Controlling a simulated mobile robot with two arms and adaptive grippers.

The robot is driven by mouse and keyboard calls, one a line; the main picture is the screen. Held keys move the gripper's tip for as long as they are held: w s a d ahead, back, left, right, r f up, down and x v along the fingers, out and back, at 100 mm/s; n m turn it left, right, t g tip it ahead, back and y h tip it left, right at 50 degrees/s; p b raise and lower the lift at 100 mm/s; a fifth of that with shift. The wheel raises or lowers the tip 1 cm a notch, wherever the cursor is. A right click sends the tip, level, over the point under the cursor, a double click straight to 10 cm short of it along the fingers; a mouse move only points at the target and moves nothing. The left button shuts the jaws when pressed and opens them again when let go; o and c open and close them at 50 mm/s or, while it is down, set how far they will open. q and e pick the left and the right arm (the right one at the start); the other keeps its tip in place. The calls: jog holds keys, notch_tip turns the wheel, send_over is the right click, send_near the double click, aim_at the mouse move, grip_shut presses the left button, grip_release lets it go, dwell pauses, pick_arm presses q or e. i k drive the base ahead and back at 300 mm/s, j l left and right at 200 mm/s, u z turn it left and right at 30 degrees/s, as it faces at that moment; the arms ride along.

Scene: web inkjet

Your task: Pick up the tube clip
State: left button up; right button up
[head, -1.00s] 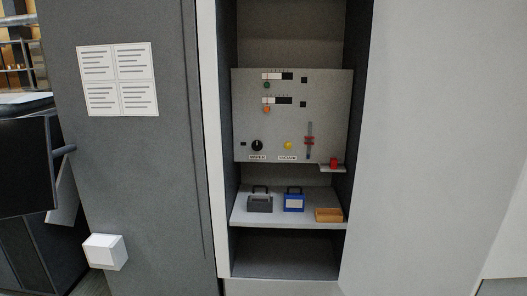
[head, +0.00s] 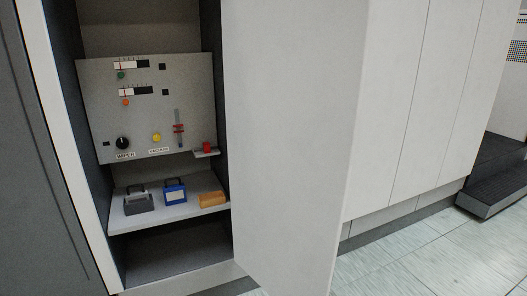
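A control panel (head: 100,95) stands inside an open cabinet at the left of the head view. A thin vertical tube (head: 177,116) is on the panel, with a small red piece (head: 179,128) across it. Another small red object (head: 207,146) sits on a little ledge (head: 205,154) at the panel's lower right. Both red pieces are small, and I cannot tell for sure which is the tube clip. Neither of my grippers shows in the view.
A shelf (head: 121,223) below the panel holds a dark grey box with a handle (head: 139,203), a blue case (head: 175,193) and an orange-brown block (head: 212,199). An open white door (head: 290,130) stands right of the opening. Tiled floor (head: 420,260) is clear at the lower right.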

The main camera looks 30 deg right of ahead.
aim_at(206, 146)
jog(key=i+l+u, duration=0.25)
jog(key=l+u, duration=0.2)
jog(key=l, duration=1.55)
jog(key=l+u, duration=0.4)
jog(key=l, duration=1.6)
jog(key=i+j+z, duration=0.15)
jog(key=j, duration=0.15)
jog(key=j+z, duration=0.15)
jog(key=j, duration=0.2)
jog(key=i+j+z, duration=0.2)
jog(key=j, duration=0.6)
jog(key=k+j, duration=0.15)
jog(key=j, duration=0.7)
jog(key=i+j+z, duration=0.2)
jog(key=i+j, duration=0.55)
jog(key=j, duration=0.15)
